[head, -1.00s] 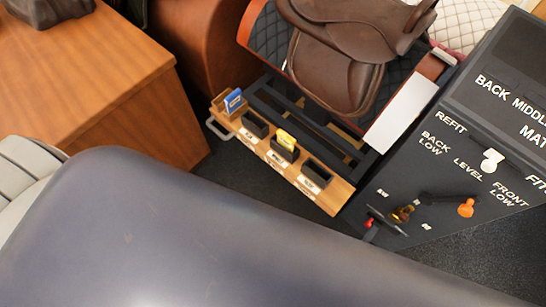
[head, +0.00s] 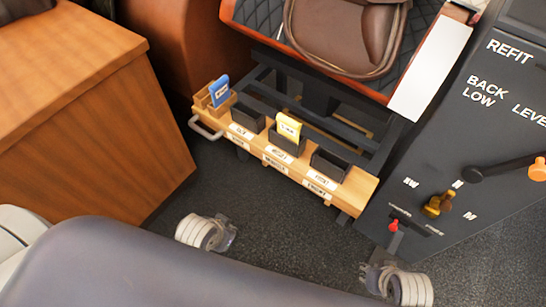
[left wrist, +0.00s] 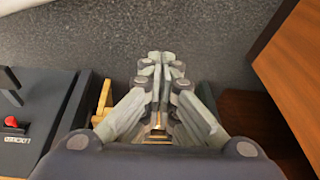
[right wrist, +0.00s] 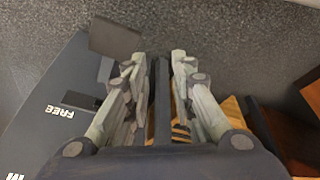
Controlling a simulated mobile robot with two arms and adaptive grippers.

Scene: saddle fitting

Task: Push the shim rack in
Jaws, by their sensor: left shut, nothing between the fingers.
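The shim rack (head: 348,190) is a wooden tray with three black bins, sticking out from under the saddle stand in the head view. A metal handle (head: 205,129) is at its left end. A blue shim (head: 219,89) stands in the wooden slot at the left end, and a yellow shim (head: 289,127) is in the middle bin. My left gripper (head: 228,232) is shut and empty, apart from the rack, below its left part in the picture. My right gripper (head: 370,275) is below the rack's right end, near the console. Its fingers (right wrist: 160,75) are apart.
The dark console (head: 440,170) with knobs and levers stands right of the rack. A wooden cabinet (head: 100,120) stands at the left. Dark carpet (head: 270,205) is free before the rack. The brown saddle (head: 345,35) rests above the black frame.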

